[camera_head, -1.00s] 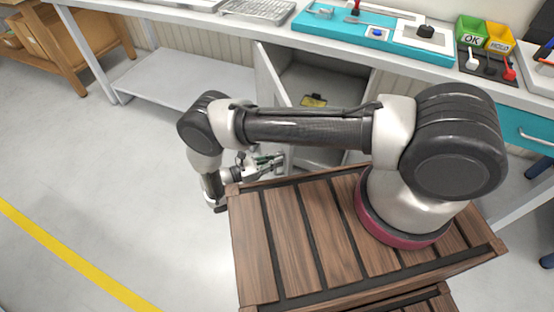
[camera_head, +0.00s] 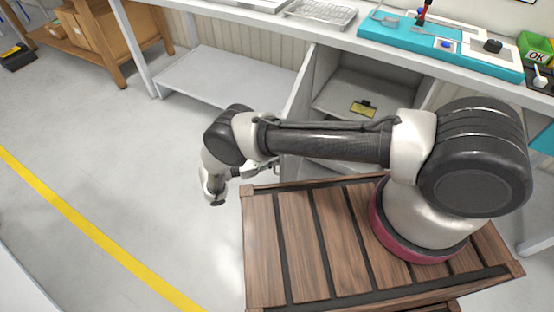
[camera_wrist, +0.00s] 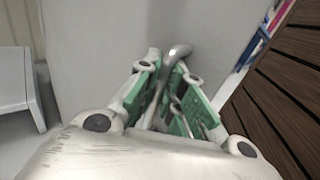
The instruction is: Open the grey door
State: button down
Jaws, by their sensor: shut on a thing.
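The grey door (camera_head: 298,105) of the cabinet under the bench stands open in the head view, swung out toward my arm. Its flat panel (camera_wrist: 95,45) fills the upper left and middle of the wrist view. A curved metal handle (camera_wrist: 180,51) stands out from the panel. My gripper (camera_wrist: 173,88), with green finger pads, is shut on this handle. In the head view my gripper (camera_head: 262,169) is small and partly hidden by my arm, beside the lower part of the door.
The open cabinet holds a shelf with a yellow-and-black item (camera_head: 363,108). The bench above carries a metal tray (camera_head: 320,12) and a turquoise mat (camera_head: 385,44). A low white shelf (camera_head: 215,78) stands left of the door. Floor at left is clear, with a yellow line (camera_head: 85,228).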

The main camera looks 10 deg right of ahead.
jog(key=shift+s+a, duration=0.1)
jog(key=c, duration=1.5)
grip_release()
jog(key=shift+r, duration=0.1)
notch_tip(320, 180, up, 10)
jog(key=shift+f, duration=0.1)
